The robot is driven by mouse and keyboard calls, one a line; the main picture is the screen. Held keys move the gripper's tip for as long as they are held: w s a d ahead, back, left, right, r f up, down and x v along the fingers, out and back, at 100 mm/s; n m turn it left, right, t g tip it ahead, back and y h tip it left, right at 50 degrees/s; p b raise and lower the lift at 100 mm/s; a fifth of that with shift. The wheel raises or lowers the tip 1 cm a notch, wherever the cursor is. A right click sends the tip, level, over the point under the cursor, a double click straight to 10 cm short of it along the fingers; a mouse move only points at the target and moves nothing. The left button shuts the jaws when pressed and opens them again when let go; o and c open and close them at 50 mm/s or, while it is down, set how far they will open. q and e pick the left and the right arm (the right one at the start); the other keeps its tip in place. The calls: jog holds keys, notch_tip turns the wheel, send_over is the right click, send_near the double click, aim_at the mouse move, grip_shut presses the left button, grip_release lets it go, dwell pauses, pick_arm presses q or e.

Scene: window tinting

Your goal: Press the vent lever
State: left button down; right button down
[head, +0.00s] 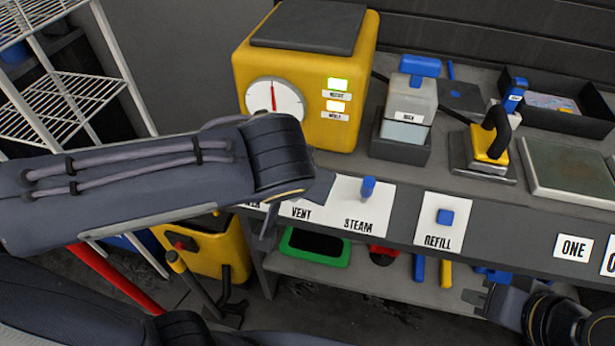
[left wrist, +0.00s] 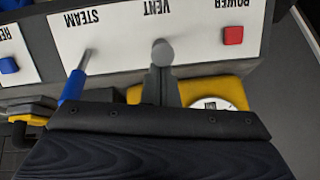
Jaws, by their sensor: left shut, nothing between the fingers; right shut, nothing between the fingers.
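The VENT label (head: 301,212) is on the white front panel, left of the STEAM label. The vent lever is hidden behind my left arm in the head view. In the left wrist view, upside down, a grey round knob (left wrist: 162,52) stands just below the VENT label, at the tip of my left gripper (left wrist: 160,80). I cannot tell whether they touch. My left gripper also shows partly in the head view (head: 267,226), low beside the VENT label, shut and empty. My right gripper (head: 476,298) is shut and empty at the lower right, away from the panel.
The blue steam lever (head: 368,188) stands right of VENT, and the blue refill button (head: 445,217) is further right. The red power button (left wrist: 233,35) is on VENT's other side. A yellow machine (head: 345,85) with a dial stands behind. A lower shelf (head: 345,277) holds tools.

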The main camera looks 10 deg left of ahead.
pick_arm(q)
jog(key=shift+s+a+f+t+b, duration=0.1)
jog(key=shift+s+f+t+b, duration=0.7)
jog(key=shift+b, duration=1.8)
jog(key=shift+s+d+f+t+b, duration=0.1)
jog(key=shift+s+f+t+b, duration=0.35)
jog(key=shift+t+b, duration=1.45)
jog(key=shift+s+a+f+t+b, duration=0.15)
jog(key=shift+s+f+b, duration=0.45)
jog(key=shift+b, duration=2.7)
